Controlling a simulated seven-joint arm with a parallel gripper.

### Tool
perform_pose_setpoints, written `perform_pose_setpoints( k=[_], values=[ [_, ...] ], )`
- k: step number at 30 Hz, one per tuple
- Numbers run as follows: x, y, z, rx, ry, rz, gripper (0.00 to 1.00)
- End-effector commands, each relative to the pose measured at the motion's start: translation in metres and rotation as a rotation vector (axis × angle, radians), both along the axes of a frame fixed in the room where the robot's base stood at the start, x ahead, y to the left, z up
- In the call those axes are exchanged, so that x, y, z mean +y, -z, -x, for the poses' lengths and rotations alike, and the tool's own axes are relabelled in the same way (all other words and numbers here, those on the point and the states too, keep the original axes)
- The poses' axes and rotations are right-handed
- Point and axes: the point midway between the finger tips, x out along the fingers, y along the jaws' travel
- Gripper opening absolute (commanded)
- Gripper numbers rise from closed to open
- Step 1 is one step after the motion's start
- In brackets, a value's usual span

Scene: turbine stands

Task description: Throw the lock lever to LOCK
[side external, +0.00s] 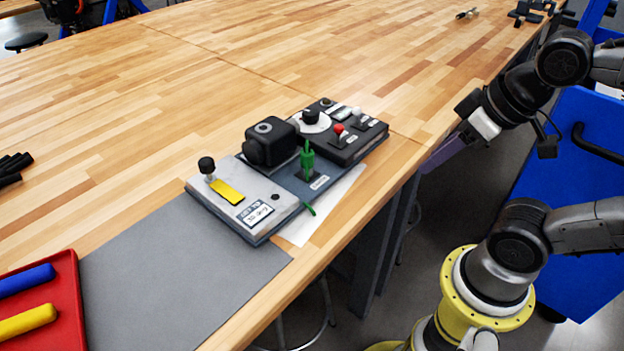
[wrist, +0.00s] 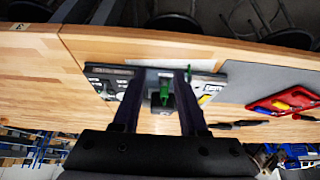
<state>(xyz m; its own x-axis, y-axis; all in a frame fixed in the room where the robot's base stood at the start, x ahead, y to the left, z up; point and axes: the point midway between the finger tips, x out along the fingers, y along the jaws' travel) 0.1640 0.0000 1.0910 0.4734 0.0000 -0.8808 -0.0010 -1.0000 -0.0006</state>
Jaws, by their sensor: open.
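A fixture of several plates lies near the front edge of the wooden table. Its light grey left plate (side external: 262,226) carries an upright lever with a black knob (side external: 207,165) beside a yellow strip (side external: 227,191). A small label there is too blurred to read surely. A green lever (side external: 307,158) stands upright on the dark middle plate; it also shows between my fingers in the wrist view (wrist: 164,93). I cannot tell surely which is the lock lever. My gripper (side external: 447,153) is open and empty, well right of the fixture, apart from it. In the wrist view its fingers (wrist: 161,75) spread apart.
A black block (side external: 271,142) stands behind the green lever. The right plate has a dial (side external: 310,119), a red knob (side external: 339,129) and a white knob (side external: 357,114). A grey mat (side external: 180,280) and red tray (side external: 70,290) lie left. The table behind is mostly clear.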

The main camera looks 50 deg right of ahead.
Motion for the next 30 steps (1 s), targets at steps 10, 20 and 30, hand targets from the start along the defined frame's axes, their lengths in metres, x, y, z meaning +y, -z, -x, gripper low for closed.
perform_pose_setpoints(
  k=[10, 20, 30],
  values=[
    [0.0, -0.001, -0.001, -0.001, 0.072, -0.041, 0.01],
    [0.001, -0.03, -0.04, -0.024, 0.607, -0.369, 0.0],
    [-0.041, -0.035, -0.12, 0.037, 1.284, -0.676, 0.0]
  ],
)
